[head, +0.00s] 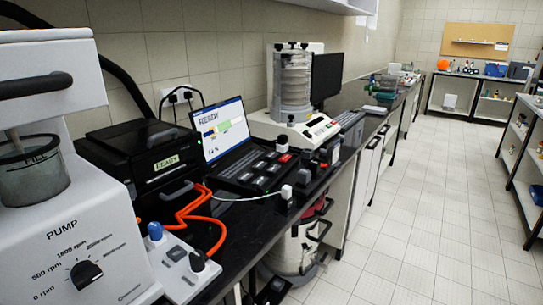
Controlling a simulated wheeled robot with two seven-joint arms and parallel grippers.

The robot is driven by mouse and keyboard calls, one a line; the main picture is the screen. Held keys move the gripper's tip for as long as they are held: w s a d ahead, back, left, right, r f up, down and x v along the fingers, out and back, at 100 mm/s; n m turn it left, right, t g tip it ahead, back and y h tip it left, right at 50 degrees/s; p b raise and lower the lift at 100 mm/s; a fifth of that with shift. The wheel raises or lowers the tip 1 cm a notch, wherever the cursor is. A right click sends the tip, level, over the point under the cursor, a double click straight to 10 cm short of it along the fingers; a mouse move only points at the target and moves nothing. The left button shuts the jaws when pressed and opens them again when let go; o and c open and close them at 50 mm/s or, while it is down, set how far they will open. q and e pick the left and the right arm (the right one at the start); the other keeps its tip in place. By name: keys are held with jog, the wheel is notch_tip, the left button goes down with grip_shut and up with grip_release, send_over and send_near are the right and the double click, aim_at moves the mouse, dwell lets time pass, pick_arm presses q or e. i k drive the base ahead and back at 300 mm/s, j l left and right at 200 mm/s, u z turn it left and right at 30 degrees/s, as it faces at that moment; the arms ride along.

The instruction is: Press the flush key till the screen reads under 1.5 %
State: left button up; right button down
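A laptop-like screen (222,130) stands tilted up on the bench and shows READY in large letters above a coloured diagram. I can make out no percent reading on it. The key labels are too small to read, so I cannot tell which is the flush key. A black box left of the screen has a small display (167,162) that also reads READY. Neither of my grippers shows in the head view.
A white pump unit (75,245) with a dial and glass jar fills the near left. Orange hose (190,208) loops across the bench. A sieve stack (292,85) stands behind the key panel. A drum (292,248) sits below the bench. The tiled floor at right is clear.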

aim_at(270, 155)
jog(key=i+l+u, duration=0.2)
jog(key=i+l, duration=0.2)
jog(key=i+l+u, duration=0.25)
jog(key=i+l, duration=0.15)
jog(key=i+l+u, duration=0.2)
jog(key=i+l, duration=0.15)
jog(key=l, duration=0.2)
